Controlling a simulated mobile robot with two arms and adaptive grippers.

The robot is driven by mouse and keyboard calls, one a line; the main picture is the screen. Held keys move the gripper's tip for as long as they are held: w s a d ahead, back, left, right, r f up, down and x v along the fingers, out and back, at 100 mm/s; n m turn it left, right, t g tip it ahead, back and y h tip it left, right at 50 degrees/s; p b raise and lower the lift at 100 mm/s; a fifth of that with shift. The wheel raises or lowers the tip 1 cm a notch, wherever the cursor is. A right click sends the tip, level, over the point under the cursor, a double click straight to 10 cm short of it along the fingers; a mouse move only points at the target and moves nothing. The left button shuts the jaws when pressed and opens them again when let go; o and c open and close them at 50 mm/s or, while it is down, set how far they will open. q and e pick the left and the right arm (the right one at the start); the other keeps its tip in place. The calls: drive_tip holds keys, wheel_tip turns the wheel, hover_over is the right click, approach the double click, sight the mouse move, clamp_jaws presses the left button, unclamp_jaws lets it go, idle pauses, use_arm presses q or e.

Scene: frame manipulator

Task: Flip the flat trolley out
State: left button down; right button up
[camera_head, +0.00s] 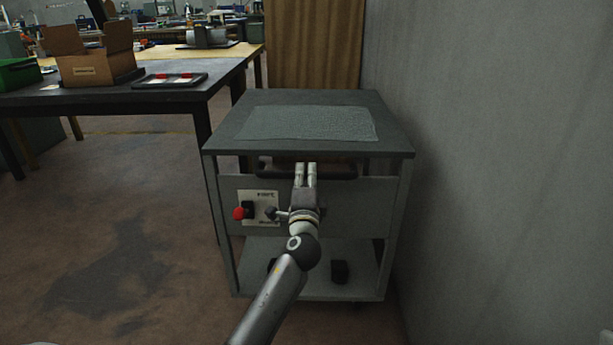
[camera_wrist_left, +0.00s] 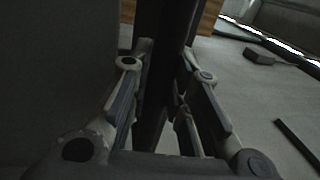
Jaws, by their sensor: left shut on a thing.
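A grey trolley (camera_head: 226,138) with a flat top stands in the middle of the head view, close to the right wall. A black bar handle (camera_head: 340,174) runs across its front just under the top. My left gripper (camera_head: 306,166) reaches up to the middle of this handle and is shut on it. In the left wrist view the dark bar (camera_wrist_left: 165,50) lies between the two fingers (camera_wrist_left: 160,105). The gripper hides the middle of the handle in the head view. My right gripper is in neither view.
A grey mat (camera_head: 310,122) lies on the top. A panel with a red knob (camera_head: 239,213) is on the trolley's front, left of my arm. A lower shelf (camera_head: 305,281) is below. A dark table (camera_head: 120,97) with a cardboard box (camera_head: 92,68) stands left. Floor at left is clear.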

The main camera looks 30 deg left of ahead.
use_arm(q)
drive_tip(key=shift+d+f, duration=0.15)
drive_tip(key=shift+f, duration=0.2)
drive_tip(key=c, duration=1.8)
unclamp_jaws()
drive_tip(key=o, duration=0.5)
drive_tip(key=shift+s+r, duration=0.2)
drive_tip(key=shift+s, duration=0.05)
drive_tip(key=v, duration=1.2)
